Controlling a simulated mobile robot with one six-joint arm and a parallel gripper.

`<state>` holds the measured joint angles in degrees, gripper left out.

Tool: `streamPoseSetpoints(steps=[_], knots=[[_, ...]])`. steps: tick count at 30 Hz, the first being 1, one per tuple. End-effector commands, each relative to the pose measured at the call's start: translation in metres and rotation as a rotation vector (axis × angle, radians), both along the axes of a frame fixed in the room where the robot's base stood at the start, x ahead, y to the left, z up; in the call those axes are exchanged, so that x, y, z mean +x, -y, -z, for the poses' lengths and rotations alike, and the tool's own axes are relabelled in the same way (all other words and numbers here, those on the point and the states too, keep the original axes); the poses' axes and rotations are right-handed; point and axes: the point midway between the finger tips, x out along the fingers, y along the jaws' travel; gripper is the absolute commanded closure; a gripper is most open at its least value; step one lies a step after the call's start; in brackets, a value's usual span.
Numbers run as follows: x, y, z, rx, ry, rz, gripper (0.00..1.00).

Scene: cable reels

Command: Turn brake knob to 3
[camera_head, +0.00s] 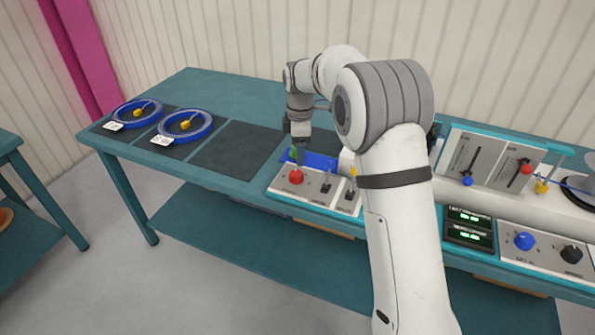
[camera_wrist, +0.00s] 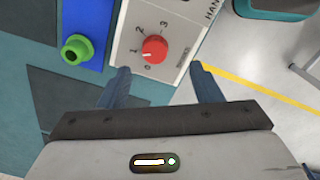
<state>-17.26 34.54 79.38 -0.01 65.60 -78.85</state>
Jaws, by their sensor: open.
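A red round knob (camera_wrist: 154,49) sits on a pale panel (camera_wrist: 178,27) with the numbers 0, 1, 2 and 3 around it. I cannot clearly tell which number its pointer faces. In the head view the red knob (camera_head: 296,177) is at the left end of the panel along the table's front edge. My gripper (camera_wrist: 160,70) is open and empty. Its two fingertips lie either side of the knob's near side in the wrist view, apart from it. In the head view my gripper (camera_head: 300,150) is above and behind the knob.
A green knob (camera_wrist: 77,49) on a blue plate stands left of the panel. Two black switches (camera_head: 326,185) are right of the red knob. Blue reels (camera_head: 186,125) lie at the table's left. Further right are sliders (camera_head: 468,160), a blue knob (camera_head: 524,240) and a black knob (camera_head: 571,254).

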Motion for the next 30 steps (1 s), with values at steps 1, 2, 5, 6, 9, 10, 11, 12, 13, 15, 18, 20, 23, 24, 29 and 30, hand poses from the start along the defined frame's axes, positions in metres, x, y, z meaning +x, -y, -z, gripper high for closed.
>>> streamPoseSetpoints(steps=[1, 2, 5, 6, 9, 10, 11, 12, 13, 15, 18, 20, 23, 24, 29, 30], knots=[[0.005, -0.005, 0.007, -0.002, -0.004, -0.031, 0.41], [0.007, -0.007, 0.01, -0.002, -0.006, -0.044, 0.41], [0.01, -0.011, 0.017, -0.002, -0.009, -0.071, 0.41], [0.01, -0.011, 0.021, -0.004, -0.011, -0.074, 0.41], [0.01, -0.011, 0.034, -0.004, -0.011, -0.075, 0.41], [0.009, -0.011, 0.039, -0.004, -0.012, -0.074, 0.41], [0.009, -0.01, 0.044, -0.004, -0.012, -0.074, 0.41], [0.009, -0.01, 0.051, -0.004, -0.012, -0.074, 0.41], [0.009, -0.01, 0.056, -0.004, -0.012, -0.073, 0.41], [0.009, -0.01, 0.066, -0.004, -0.012, -0.073, 0.41], [0.009, -0.01, 0.079, -0.004, -0.011, -0.072, 0.41], [0.01, -0.01, 0.085, -0.004, -0.01, -0.072, 0.41], [0.01, -0.01, 0.09, -0.002, -0.008, -0.071, 0.41], [0.01, -0.01, 0.09, -0.002, -0.008, -0.071, 0.41], [0.01, -0.009, 0.091, -0.002, -0.008, -0.07, 0.41], [0.01, -0.009, 0.091, -0.002, -0.008, -0.07, 0.41]])
